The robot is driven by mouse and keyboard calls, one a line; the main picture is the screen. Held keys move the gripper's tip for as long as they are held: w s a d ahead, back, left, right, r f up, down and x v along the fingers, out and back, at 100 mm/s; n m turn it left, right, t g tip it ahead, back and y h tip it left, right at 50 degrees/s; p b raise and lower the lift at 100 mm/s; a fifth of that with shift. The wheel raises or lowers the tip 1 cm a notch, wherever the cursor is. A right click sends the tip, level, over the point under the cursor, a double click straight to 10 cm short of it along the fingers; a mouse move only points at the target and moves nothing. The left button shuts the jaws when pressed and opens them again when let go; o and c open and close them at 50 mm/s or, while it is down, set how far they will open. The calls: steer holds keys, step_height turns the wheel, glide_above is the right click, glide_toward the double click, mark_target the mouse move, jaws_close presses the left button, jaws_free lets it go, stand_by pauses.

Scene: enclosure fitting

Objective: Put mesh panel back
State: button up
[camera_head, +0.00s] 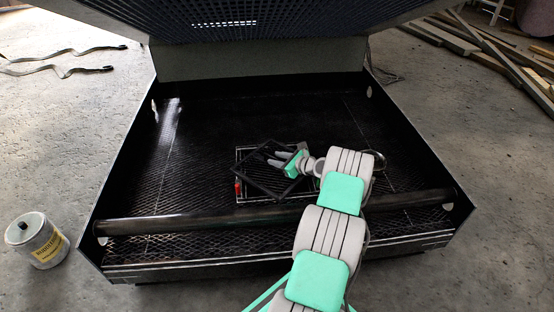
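The mesh panel (273,184), a small dark framed square, sits turned at an angle over a rectangular opening with a pale outline (241,152) in the mesh floor of the black enclosure (190,180). It is askew to the opening and does not line up with it. My gripper (277,159) reaches in from the right, with its grey fingers over the panel's upper part. The fingertips are small and dark around them, so I cannot tell whether they grip the panel's frame or are only above it. Part of the opening is hidden by the panel and my arm.
A dark round bar (180,223) crosses the enclosure's front, with my arm passing over it. A raised mesh lid (240,18) overhangs the back. A small red item (238,189) is at the opening's left edge. A labelled can (37,241) stands on the floor at left.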

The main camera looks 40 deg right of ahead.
steer(key=shift+r, duration=0.35)
steer(key=p+v, duration=0.4)
steer(key=v, duration=0.7)
steer(key=shift+d+r+p, duration=0.1)
steer(key=shift+r+p, duration=0.05)
steer(key=shift+p, duration=0.25)
steer(key=shift+s+r, duration=0.1)
steer(key=shift+s, duration=0.35)
steer(key=w+a+r+n+g+y, duration=0.1)
steer(key=w+a+r+n+g, duration=0.1)
steer(key=a+r+n, duration=0.5)
steer(key=w+a+n+g, duration=0.2)
steer(key=a+n+g, duration=0.15)
steer(key=a, duration=0.65)
steer(key=w+a+r+n+g+y, duration=0.1)
steer(key=w+a+r+n+g, duration=0.1)
steer(key=a+r+n, duration=0.5)
steer(key=s+a+r+n+g+h, duration=0.25)
steer(key=s+a+n, duration=0.75)
steer(key=a, duration=0.6)
steer(key=s+a+n, duration=0.1)
steer(key=s+n, duration=0.1)
steer(key=s, duration=0.4)
steer(key=s+a+n+g, duration=0.1)
steer(key=s+a+n, duration=0.1)
steer(key=s, duration=0.4)
steer(key=shift+a+r+n+g+h, duration=0.2)
steer(key=shift+a+n+g+h, duration=0.15)
steer(key=shift+n, duration=0.1)
